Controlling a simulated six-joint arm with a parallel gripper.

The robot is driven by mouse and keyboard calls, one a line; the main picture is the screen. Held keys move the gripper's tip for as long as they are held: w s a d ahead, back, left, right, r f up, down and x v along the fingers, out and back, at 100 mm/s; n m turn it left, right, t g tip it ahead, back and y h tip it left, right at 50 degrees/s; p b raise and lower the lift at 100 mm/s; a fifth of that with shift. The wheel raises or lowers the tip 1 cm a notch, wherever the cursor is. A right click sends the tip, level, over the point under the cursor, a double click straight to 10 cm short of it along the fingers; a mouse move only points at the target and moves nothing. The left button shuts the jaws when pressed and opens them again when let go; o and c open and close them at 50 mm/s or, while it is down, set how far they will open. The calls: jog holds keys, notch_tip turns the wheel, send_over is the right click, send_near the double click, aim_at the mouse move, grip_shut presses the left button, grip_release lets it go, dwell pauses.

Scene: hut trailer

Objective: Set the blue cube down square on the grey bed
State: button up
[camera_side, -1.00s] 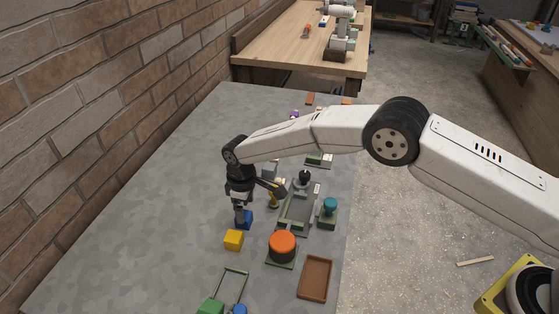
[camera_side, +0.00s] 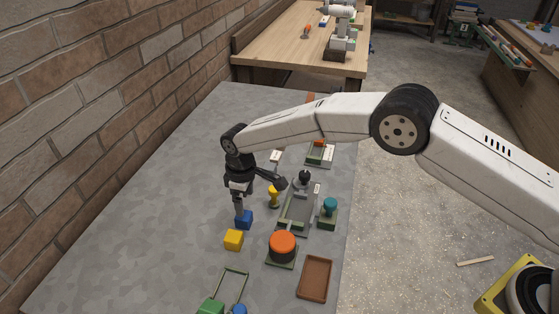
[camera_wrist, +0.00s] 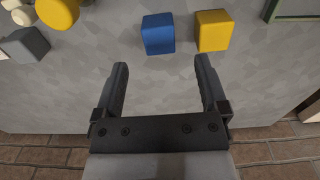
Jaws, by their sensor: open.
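The blue cube (camera_side: 246,220) stands on the grey tabletop, beside the yellow cube and left of a long grey tray-like fixture (camera_side: 299,213) with a greenish rim. I take this fixture for the grey bed, but cannot be certain. My gripper (camera_side: 240,213) points down just above and against the cube in the side view, partly covering it. In the wrist view the blue cube (camera_wrist: 158,34) lies beyond the fingertips. My gripper (camera_wrist: 161,66) is open there with nothing between its jaws.
The yellow cube (camera_side: 233,240) is close to the blue cube. A yellow knob-shaped piece (camera_side: 273,196), an orange round knob (camera_side: 283,244), a teal-topped piece (camera_side: 329,208) and a brown tray (camera_side: 315,278) stand around. The tabletop (camera_side: 150,220) at left is clear up to the brick wall.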

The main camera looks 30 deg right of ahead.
jog(key=s+d+r+m+t, duration=0.1)
jog(key=s+d+r+m, duration=0.1)
jog(key=s+d+r, duration=0.45)
jog(key=s+d+r+m, duration=0.1)
jog(key=d+r+m, duration=0.2)
jog(key=d, duration=0.6)
jog(key=s+d+r+m, duration=0.1)
jog(key=s+d+m, duration=0.1)
jog(key=s+d, duration=0.3)
jog(key=s+d+r+m+t, duration=0.1)
jog(key=s+d, duration=0.5)
jog(key=s, duration=0.8)
jog(key=shift+d+r+m+t, duration=0.2)
jog(key=shift+r+m+t, duration=0.1)
jog(key=shift+m, duration=0.3)
jog(key=shift+o, duration=0.5)
